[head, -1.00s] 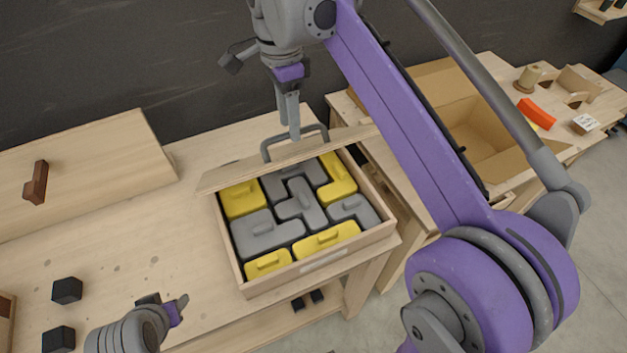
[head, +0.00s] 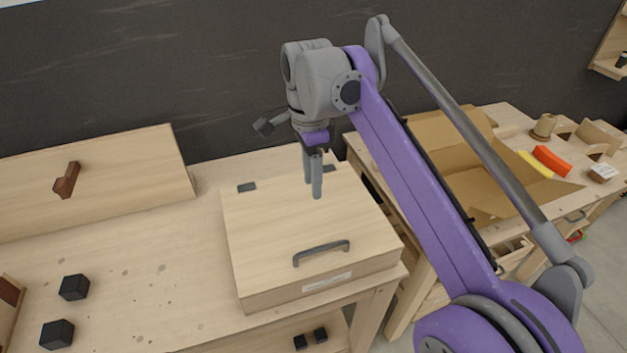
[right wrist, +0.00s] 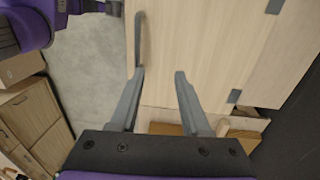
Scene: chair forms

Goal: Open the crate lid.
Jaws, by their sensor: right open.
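The wooden crate (head: 310,290) stands on the workbench with its pale lid (head: 265,225) lying flat and shut. The lid has a dark grey bar handle (head: 322,252) near its front edge and dark hinges at the back. The lid (right wrist: 195,45) and handle (right wrist: 139,40) also show in the right wrist view. My right gripper (head: 313,192) points down above the rear part of the lid, behind the handle. Its fingers (right wrist: 159,75) are apart with nothing between them. The crate's contents are hidden. My left gripper is out of view.
A cardboard box (head: 480,170) stands open on the bench to the right, near an orange block (head: 552,160). Black cubes (head: 74,287) sit at the left. A wooden panel with a brown handle (head: 67,180) is behind. The bench left of the crate is mostly clear.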

